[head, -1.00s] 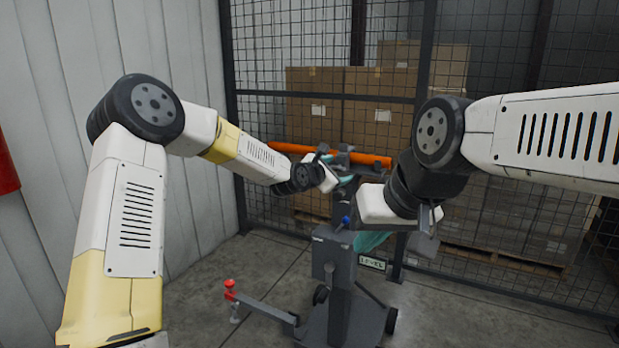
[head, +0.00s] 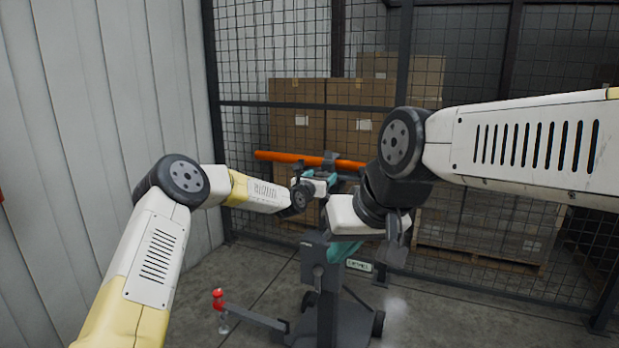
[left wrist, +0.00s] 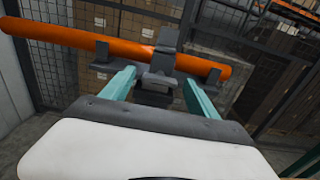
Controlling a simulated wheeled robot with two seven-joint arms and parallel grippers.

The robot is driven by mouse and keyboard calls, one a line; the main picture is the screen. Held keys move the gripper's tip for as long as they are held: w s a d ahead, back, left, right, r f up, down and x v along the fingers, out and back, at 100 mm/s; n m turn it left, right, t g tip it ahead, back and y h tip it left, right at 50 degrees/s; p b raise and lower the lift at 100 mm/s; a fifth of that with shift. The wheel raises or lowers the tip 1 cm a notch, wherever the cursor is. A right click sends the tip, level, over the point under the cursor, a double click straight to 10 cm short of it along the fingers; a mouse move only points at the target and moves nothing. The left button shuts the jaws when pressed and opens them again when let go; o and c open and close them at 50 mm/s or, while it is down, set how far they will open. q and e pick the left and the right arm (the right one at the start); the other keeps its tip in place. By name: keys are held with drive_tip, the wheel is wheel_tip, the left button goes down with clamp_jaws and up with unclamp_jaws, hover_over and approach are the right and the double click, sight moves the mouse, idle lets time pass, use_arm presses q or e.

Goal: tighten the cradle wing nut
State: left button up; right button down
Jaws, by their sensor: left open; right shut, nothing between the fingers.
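An orange bar (head: 272,156) lies across the grey cradle at the top of a grey wheeled stand (head: 319,266). In the left wrist view the bar (left wrist: 75,37) passes under a dark upright clamp (left wrist: 165,45). A small grey wing nut (left wrist: 157,80) sits on the cradle's near side. My left gripper (head: 335,180) is open at the cradle. Its teal fingers stand on either side of the wing nut in the left wrist view (left wrist: 160,85), with gaps visible. My right gripper (head: 345,250) is shut and empty, lower down in front of the stand's column and partly hidden by its own hand.
A mesh fence (head: 245,60) stands behind the stand, with stacked cardboard boxes (head: 297,105) beyond it. A ribbed wall (head: 90,90) is at the left. A low arm with a red knob (head: 218,295) reaches left from the stand's base.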

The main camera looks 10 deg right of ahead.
use_arm(q)
drive_tip(key=shift+w+d, duration=0.2)
drive_tip(key=shift+w, duration=0.05)
drive_tip(key=c, duration=1.4)
drive_tip(key=shift+o, duration=0.2)
drive_tip(key=shift+m, duration=0.3)
